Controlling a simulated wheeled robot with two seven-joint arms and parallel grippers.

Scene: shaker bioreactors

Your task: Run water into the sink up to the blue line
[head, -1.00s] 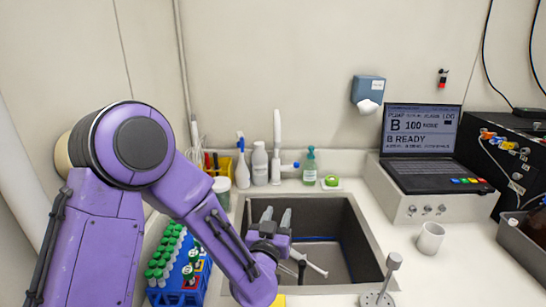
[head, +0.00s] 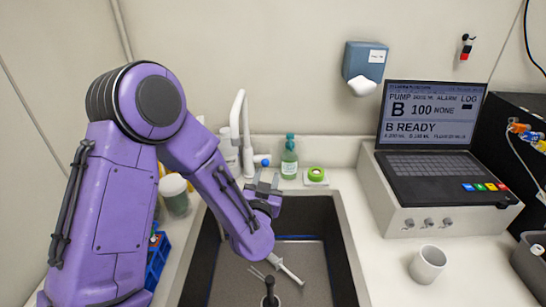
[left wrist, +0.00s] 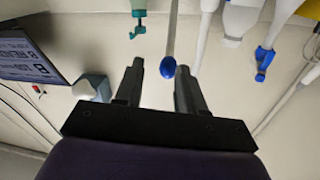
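The white tap (head: 240,125) stands behind the sink (head: 347,250). Its lever has a blue end (head: 265,162), which also shows in the left wrist view (left wrist: 168,67). A blue line (head: 300,238) runs along the sink's inner wall. I see no water in the sink and no stream from the tap. My left gripper (head: 266,180) is over the sink's back edge, close to the lever's blue end. Its fingers are apart in the left wrist view (left wrist: 157,80), with the blue end showing between them; contact cannot be told. My right gripper is out of view.
A white tool (head: 287,270) and a dark upright post (head: 270,288) are in the sink. A laptop (head: 430,140) and white cup (head: 427,264) are at the right.

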